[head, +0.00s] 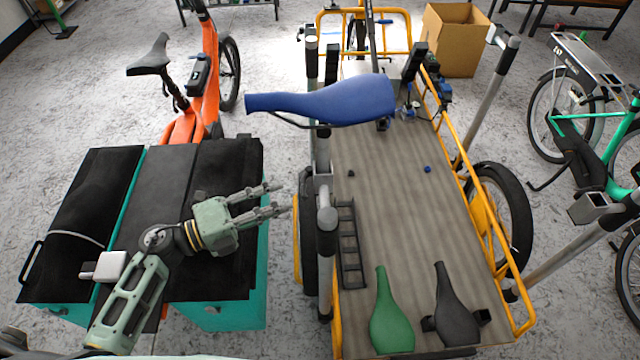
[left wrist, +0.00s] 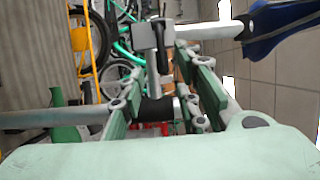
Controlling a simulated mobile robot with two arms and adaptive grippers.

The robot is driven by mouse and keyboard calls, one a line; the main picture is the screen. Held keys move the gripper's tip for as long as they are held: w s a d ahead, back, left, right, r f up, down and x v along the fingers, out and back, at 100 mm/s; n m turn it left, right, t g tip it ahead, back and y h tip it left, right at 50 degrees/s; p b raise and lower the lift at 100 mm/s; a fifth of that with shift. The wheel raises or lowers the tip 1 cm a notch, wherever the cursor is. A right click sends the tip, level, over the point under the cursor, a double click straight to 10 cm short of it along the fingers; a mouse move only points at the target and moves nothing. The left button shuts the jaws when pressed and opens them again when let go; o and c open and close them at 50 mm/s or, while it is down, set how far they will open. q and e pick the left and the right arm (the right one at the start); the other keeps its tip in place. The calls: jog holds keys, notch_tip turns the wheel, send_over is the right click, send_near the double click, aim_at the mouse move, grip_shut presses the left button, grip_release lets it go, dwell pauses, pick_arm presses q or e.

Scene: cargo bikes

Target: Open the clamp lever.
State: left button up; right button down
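A grey clamp block (head: 322,184) sits on the upright metal post (head: 321,155) below the blue saddle (head: 330,99). In the left wrist view the clamp block (left wrist: 146,36) shows beyond the fingertips, with a dark lever (left wrist: 161,56) pointing down in the picture. My left gripper (head: 279,199) is to the left of the post, with its fingers pointing at it and a gap between. Its fingers (left wrist: 163,66) are spread apart and seem to hold nothing. The lever cannot be made out clearly in the head view. My right gripper is not in view.
The wooden cargo deck (head: 385,210) carries a green saddle (head: 391,318), a black saddle (head: 455,305) and a black rack (head: 350,245). A teal-sided black box (head: 215,315) lies under my left arm. A cardboard box (head: 452,40) stands behind.

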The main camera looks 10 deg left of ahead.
aim_at(303, 191)
pick_arm(q)
jog(key=p+x, duration=0.1)
jog(key=x, duration=0.5)
jog(key=shift+w+d+p, duration=0.25)
jog(key=shift+d+p, duration=0.05)
jog(key=shift+p, duration=0.05)
jog(key=shift+c, duration=0.2)
grip_shut()
